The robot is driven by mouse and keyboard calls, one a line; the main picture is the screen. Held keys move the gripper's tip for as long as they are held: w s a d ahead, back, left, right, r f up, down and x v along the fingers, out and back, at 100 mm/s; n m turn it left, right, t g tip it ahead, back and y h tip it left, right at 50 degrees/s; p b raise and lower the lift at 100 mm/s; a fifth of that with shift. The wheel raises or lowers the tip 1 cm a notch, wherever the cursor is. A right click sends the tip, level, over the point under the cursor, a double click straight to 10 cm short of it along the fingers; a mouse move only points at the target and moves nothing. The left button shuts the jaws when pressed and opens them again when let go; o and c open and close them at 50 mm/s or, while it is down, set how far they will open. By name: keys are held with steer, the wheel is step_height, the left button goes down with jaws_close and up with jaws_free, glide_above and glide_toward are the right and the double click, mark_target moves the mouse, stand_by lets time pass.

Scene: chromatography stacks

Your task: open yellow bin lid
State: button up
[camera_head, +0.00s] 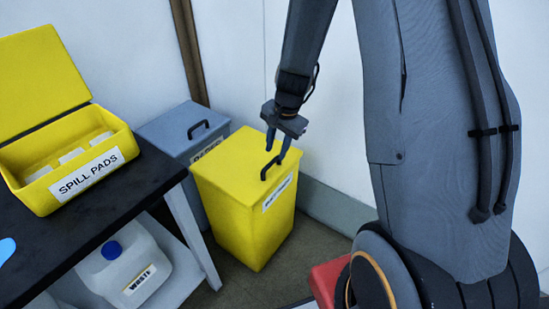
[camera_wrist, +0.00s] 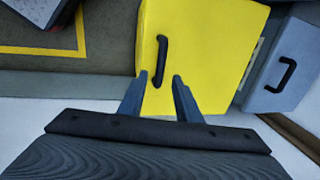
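The yellow bin (camera_head: 243,208) stands on the floor in the middle of the head view, with its yellow lid (camera_head: 228,165) shut. A black handle (camera_head: 270,168) sits on the lid near its right side. The lid (camera_wrist: 196,42) and handle (camera_wrist: 162,62) also show in the wrist view. My gripper (camera_head: 277,150) points down above the lid, close to the handle. In the wrist view its two fingers (camera_wrist: 159,76) are apart, with the handle just past the tips, nearer the left finger. Nothing is between the fingers. I cannot tell whether a finger touches the lid.
A grey bin (camera_head: 188,132) with a black handle stands directly beside the yellow bin. A dark table (camera_head: 95,215) at left carries an open yellow spill pads box (camera_head: 35,200). A white jug (camera_head: 125,268) sits below. A white wall (camera_head: 335,130) is close behind.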

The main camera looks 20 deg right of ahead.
mark_target(273, 160)
steer(key=shift+w+a+f+b, duration=0.15)
steer(key=shift+f, duration=0.85)
steer(key=shift+w+a+f+b, duration=0.1)
steer(key=shift+w+f+b, duration=0.05)
steer(key=shift+f, duration=0.85)
jaws_close()
